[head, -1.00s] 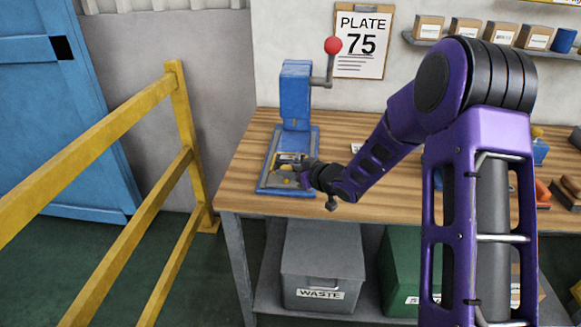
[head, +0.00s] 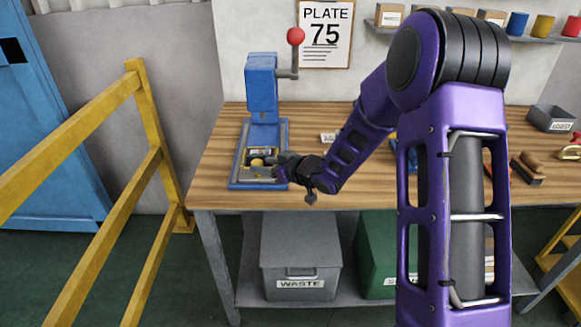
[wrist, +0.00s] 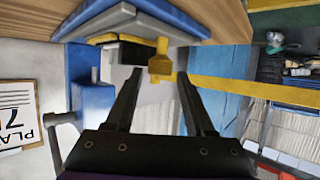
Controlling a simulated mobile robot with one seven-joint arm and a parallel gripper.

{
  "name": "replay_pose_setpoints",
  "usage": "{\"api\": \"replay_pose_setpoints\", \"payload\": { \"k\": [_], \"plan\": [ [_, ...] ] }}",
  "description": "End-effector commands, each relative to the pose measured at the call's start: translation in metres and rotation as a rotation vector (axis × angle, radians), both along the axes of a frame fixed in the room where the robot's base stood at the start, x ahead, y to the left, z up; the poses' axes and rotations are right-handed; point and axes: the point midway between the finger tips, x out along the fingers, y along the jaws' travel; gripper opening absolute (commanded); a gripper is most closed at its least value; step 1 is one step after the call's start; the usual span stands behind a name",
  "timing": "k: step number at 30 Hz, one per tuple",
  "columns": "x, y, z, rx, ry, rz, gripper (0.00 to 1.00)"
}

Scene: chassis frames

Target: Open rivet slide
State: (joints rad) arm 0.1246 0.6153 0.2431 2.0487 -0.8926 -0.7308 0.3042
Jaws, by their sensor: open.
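The blue rivet press (head: 263,85) stands on the left end of the wooden bench, with a red-ball lever at its top right. At its base is the slide (head: 258,174), a grey plate in a blue frame, with a yellow knob (head: 257,162). My gripper (head: 268,168) is low over the right side of the base. In the wrist view the yellow knob (wrist: 160,64) lies just beyond and between the two fingertips of my gripper (wrist: 159,76). The jaws are open, and I see no grip on the knob. Contact cannot be told.
The wooden bench (head: 225,150) runs to the right, with a stamp (head: 527,168) and a grey bin (head: 550,118) there. A yellow railing (head: 150,125) stands left of the bench. A waste bin (head: 300,255) and a green bin (head: 376,250) are underneath.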

Motion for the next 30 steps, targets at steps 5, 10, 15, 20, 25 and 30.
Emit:
{"api": "replay_pose_setpoints", "payload": {
  "k": [5,10,15,20,25,30],
  "plan": [
    [-0.029,-0.030,0.020,-0.001,-0.001,-0.005,0.54],
    [-0.058,-0.056,0.036,-0.002,-0.002,-0.005,0.54],
    [-0.082,-0.078,0.049,-0.001,-0.001,-0.003,0.54],
    [-0.095,-0.090,0.056,-0.001,-0.001,-0.003,0.54],
    [-0.101,-0.095,0.058,0.000,0.000,-0.001,0.54],
    [-0.101,-0.095,0.057,0.000,0.000,-0.001,0.54]
  ]
}}
